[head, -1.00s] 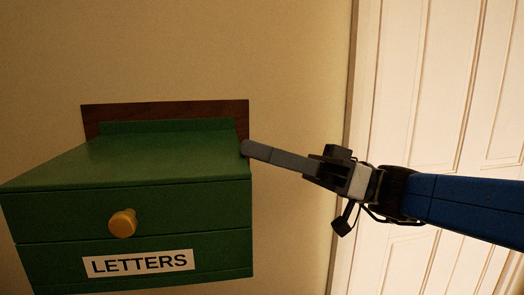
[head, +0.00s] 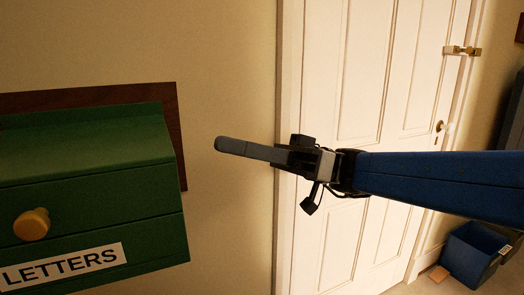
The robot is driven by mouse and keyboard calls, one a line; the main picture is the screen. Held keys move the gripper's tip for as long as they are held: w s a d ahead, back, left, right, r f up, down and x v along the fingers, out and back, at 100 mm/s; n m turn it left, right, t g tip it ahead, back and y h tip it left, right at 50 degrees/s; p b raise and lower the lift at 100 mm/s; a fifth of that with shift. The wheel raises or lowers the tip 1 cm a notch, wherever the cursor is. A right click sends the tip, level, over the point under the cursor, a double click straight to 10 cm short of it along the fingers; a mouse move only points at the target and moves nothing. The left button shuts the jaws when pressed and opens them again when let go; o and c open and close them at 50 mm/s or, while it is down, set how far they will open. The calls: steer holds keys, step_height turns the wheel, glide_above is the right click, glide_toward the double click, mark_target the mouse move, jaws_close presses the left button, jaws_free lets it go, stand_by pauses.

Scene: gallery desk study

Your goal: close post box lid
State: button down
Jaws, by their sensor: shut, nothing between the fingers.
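The green post box (head: 150,237) is on the wall at the left of the head view, cut off by the left edge. Its green lid (head: 90,150) lies down over the box, with a thin seam between lid and body. My gripper (head: 222,144) is shut and empty. It is to the right of the box, apart from it, in front of the bare wall.
A dark wooden backboard (head: 181,150) shows behind the box. A white panelled door (head: 340,235) with brass fittings fills the middle right. A blue bin (head: 472,255) stands on the floor at lower right. The wall between box and door is clear.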

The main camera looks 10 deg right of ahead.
steer(key=s+d+f+m+t+h, duration=0.25)
steer(key=f+m+h, duration=0.25)
steer(key=f, duration=0.7)
steer(key=s+d+f+m+t+h, duration=0.1)
steer(key=s+d+f+m+h, duration=0.35)
steer(key=f, duration=0.75)
steer(key=w+d+f+m+t+h, duration=0.1)
steer(key=d+f+m+t+h, duration=0.1)
steer(key=d+f+h, duration=0.3)
steer(key=w+d+f+m+t+h, duration=0.2)
steer(key=d+f+m+h, duration=0.2)
steer(key=d+h, duration=0.3)
steer(key=d+m, duration=0.1)
steer(key=d, duration=0.4)
steer(key=shift+f+t, duration=0.35)
steer(key=shift+f, duration=0.05)
steer(key=shift+d, duration=0.1)
